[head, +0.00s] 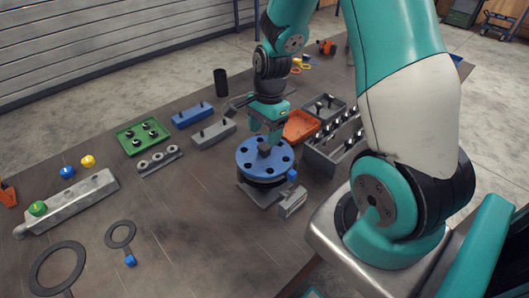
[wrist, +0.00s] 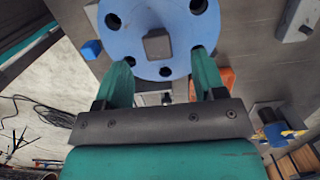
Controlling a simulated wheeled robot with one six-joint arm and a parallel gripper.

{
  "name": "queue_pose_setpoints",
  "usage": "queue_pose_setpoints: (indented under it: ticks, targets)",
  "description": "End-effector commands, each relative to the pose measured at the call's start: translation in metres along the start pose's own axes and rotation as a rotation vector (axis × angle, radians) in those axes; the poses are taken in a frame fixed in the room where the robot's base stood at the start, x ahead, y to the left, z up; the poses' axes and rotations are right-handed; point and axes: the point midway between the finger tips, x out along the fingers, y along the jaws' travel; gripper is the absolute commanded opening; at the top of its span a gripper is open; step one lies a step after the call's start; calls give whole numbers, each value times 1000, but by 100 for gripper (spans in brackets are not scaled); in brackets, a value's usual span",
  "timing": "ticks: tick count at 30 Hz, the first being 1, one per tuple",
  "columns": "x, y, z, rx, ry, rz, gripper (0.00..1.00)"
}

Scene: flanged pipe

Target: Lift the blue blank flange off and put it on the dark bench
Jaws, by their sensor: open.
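The blue blank flange (head: 252,161) is a round disc with several bolt holes and a dark square knob (head: 264,149) in its middle. It lies flat on top of the dark pipe stand (head: 262,194). My gripper (head: 275,136) is over the flange's far side, pointing down. In the wrist view, my gripper (wrist: 161,60) is open, with its two fingers apart over the flange (wrist: 180,22) and the square knob (wrist: 157,44) ahead, between their lines. Nothing is held. I cannot tell whether the fingertips touch the flange. The dark bench (head: 190,225) carries everything.
A green tray (head: 143,137) stands left. Two dark rings (head: 58,266) lie front left.

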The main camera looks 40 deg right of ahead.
Motion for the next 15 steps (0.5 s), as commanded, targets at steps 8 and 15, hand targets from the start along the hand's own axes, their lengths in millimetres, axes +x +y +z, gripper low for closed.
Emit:
queue_pose_setpoints:
  ticks: [8, 15]
  targets:
    - [23, 4, -2, 1, -2, 6, 64]
    - [52, 4, -4, -1, 0, 2, 64]
